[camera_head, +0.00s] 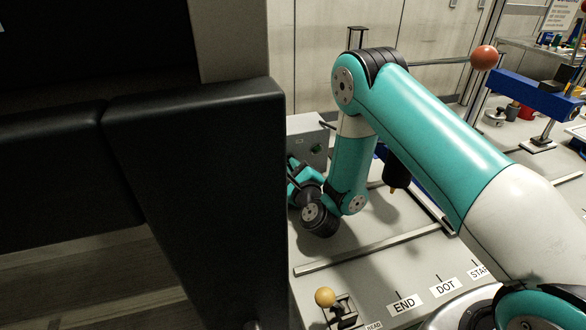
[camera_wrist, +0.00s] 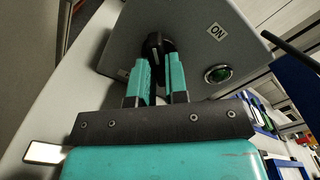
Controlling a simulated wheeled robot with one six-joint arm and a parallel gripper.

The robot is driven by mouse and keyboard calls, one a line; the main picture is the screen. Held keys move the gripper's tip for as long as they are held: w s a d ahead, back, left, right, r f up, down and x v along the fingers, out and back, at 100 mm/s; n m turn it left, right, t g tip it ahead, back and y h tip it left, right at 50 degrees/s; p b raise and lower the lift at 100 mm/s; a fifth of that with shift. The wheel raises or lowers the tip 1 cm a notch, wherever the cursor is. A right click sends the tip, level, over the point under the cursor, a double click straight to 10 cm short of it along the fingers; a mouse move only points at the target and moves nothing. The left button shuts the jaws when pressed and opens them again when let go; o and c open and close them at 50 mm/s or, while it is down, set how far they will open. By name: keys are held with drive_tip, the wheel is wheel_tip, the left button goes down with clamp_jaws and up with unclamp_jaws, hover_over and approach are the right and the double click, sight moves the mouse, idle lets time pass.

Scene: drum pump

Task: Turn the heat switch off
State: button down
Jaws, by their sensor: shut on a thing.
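The heat switch is a black rotary knob (camera_wrist: 155,43) on the face of a grey metal box (camera_wrist: 201,30) in the wrist view. The box also shows in the head view (camera_head: 305,127). My gripper (camera_wrist: 158,66) has its two teal fingers on either side of the knob and is shut on it. The fingers hide the lower part of the knob. An "ON" label (camera_wrist: 217,31) is to the upper right of the knob. In the head view my gripper (camera_head: 297,172) is at the box's front, and the knob is hidden.
A round green button (camera_wrist: 218,73) is on the box face, right of the knob. A dark seat back (camera_head: 210,190) blocks the left of the head view. A yellow ball knob (camera_head: 325,297) stands near the front. An orange-red ball lever (camera_head: 484,57) is behind my arm.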

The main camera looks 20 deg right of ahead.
drive_tip(key=c, duration=1.1)
unclamp_jaws()
drive_tip(key=shift+c, duration=0.2)
drive_tip(key=shift+s+f+b, duration=0.1)
drive_tip(key=shift+s+b, duration=0.3)
drive_tip(key=shift+s, duration=0.1)
drive_tip(key=s+b, duration=0.4)
drive_tip(key=s, duration=0.5)
drive_tip(key=shift+f, duration=0.1)
drive_tip(key=shift+s+b, duration=0.35)
drive_tip(key=shift+b, duration=0.35)
drive_tip(key=shift+s+b, duration=0.5)
drive_tip(key=shift+s, duration=0.15)
drive_tip(key=shift+r, duration=0.25)
